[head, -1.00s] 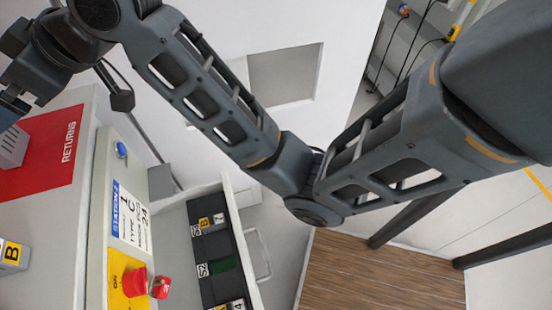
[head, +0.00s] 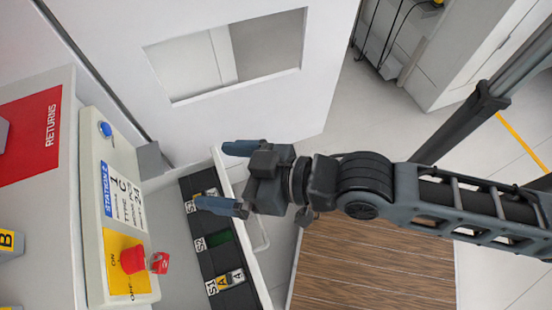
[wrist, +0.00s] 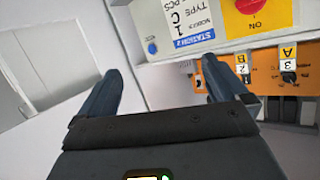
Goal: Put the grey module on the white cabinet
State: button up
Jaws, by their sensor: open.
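A grey block (head: 3,134) is cut off by the left edge, on the red RETURNS patch. Another grey module (head: 9,245) with a yellow B label is below it, also cut off. I cannot tell which one is the task's module. A white cabinet-like unit (head: 490,45) stands at the upper right.
The control box (head: 112,190) has a red knob (head: 133,260). A white panel with an opening (head: 150,25) stands behind. The wrist view shows an orange panel (wrist: 262,75).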

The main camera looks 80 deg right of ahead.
jog(key=s+d+r+n, duration=0.1)
jog(key=s+r, duration=0.3)
jog(key=s, duration=0.8)
jog(key=shift+s+d+n+t, duration=0.15)
jog(key=shift+d+n+t, duration=0.15)
jog(key=shift+d+n, duration=0.1)
